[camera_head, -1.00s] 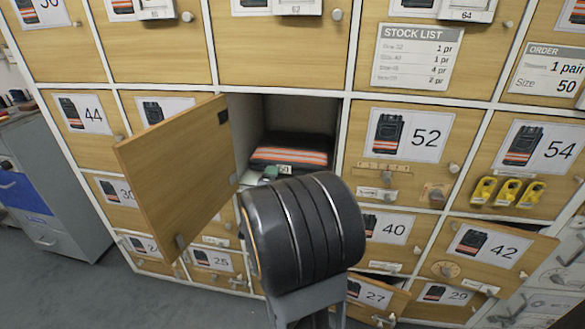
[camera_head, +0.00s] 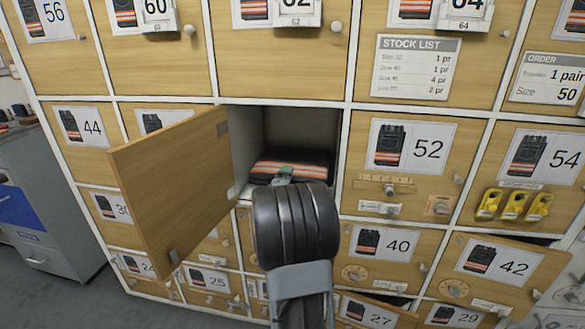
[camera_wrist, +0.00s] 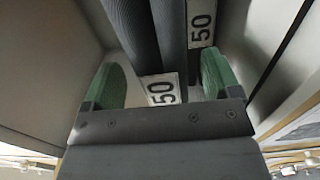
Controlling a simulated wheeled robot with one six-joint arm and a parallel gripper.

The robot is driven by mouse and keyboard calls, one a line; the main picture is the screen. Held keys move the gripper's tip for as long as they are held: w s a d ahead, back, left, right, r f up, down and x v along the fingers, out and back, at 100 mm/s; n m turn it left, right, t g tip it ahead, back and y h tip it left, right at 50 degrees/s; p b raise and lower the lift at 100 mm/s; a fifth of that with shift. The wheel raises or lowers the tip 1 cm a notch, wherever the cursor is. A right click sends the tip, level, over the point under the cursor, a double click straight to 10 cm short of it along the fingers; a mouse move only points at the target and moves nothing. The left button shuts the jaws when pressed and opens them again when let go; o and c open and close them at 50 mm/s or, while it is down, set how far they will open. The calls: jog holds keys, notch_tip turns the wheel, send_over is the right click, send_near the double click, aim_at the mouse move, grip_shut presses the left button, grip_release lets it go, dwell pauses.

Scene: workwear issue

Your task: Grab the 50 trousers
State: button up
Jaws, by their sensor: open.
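Dark folded trousers with orange and pale stripes (camera_head: 292,166) lie inside the open compartment (camera_head: 318,130). In the wrist view I see two dark folded layers side by side, one on the left (camera_wrist: 130,30) and one on the right (camera_wrist: 168,35). Each has a white "50" tag, one low (camera_wrist: 162,90) and one higher (camera_wrist: 200,22). My gripper (camera_head: 284,172) is at the compartment's mouth, in front of the trousers. In the wrist view its green-padded fingers (camera_wrist: 160,65) are open, one on each side of the layers. My arm hides the compartment's lower front.
The compartment's wooden door (camera_head: 172,190) stands swung open to the left, close to my arm. Closed numbered lockers surround it, such as 52 (camera_head: 412,150). Locker door 42 (camera_head: 508,266) at lower right stands slightly ajar. Grey drawers (camera_head: 42,200) stand at far left.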

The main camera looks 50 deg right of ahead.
aim_at(293, 164)
jog(key=shift+x, duration=1.6)
jog(key=shift+c, duration=0.3)
jog(key=c, duration=1.3)
jog(key=shift+r, duration=0.15)
jog(key=shift+c, duration=0.4)
